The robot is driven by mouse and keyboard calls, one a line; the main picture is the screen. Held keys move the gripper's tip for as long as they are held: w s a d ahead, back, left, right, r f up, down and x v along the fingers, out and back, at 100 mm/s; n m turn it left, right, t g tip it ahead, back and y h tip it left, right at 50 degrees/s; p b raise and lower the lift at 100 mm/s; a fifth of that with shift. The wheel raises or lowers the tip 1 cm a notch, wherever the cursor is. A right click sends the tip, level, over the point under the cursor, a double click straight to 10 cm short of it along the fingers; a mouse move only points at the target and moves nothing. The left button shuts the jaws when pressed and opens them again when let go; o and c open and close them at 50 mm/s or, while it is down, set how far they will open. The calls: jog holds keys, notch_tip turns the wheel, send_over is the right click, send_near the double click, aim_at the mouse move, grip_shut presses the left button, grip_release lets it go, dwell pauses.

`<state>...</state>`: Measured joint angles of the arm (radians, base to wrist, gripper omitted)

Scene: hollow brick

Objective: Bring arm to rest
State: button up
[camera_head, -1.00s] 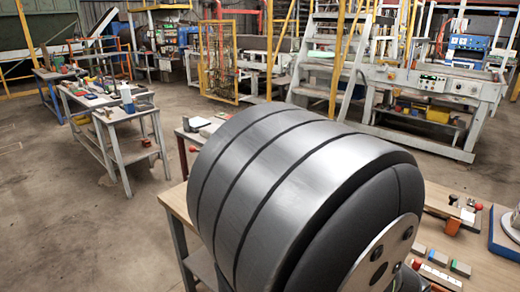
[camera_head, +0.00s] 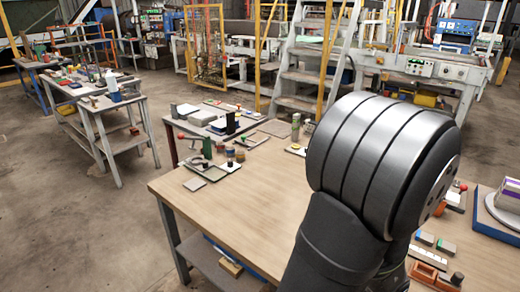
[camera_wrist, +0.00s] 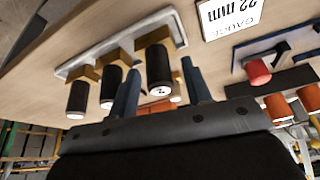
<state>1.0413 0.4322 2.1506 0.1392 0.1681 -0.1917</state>
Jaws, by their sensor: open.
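My arm (camera_head: 375,160), dark grey with ringed joint housings, stands over the right part of the wooden workbench (camera_head: 240,210) in the head view. It hides part of the bench, and my gripper does not show there. In the wrist view, which looks tilted, my gripper (camera_wrist: 159,66) has two dark blue-grey fingers spread apart. Nothing is held between them. Beyond the fingers is a grey rack (camera_wrist: 120,42) with several black cylinders (camera_wrist: 158,70) on brass-coloured seats. I cannot tell the exact gap between fingers and cylinders.
Small fixtures (camera_head: 232,160) stand at the bench's far left. Small blocks (camera_head: 436,242) and an orange part (camera_head: 436,277) lie at the right, near a blue-based round stand (camera_head: 490,222). The wrist view shows a gauge card (camera_wrist: 228,15) and a red knob (camera_wrist: 258,72). The bench's left-middle is clear.

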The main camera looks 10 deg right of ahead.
dwell(0.3)
jog(key=v, duration=1.2)
jog(key=x, duration=1.1)
jog(key=shift+w+d+f, duration=0.1)
jog(key=shift+d+f, duration=0.05)
jog(key=shift+f, duration=0.2)
jog(key=r, duration=0.4)
jog(key=shift+s+r, duration=0.3)
jog(key=shift+r, duration=0.05)
jog(key=s+r, duration=0.6)
jog(key=s, duration=0.5)
jog(key=w+d+r, duration=0.1)
jog(key=w+d, duration=0.2)
jog(key=d, duration=0.6)
jog(key=shift+w+d+r, duration=0.25)
jog(key=shift+d+r, duration=0.05)
jog(key=shift+o, duration=0.4)
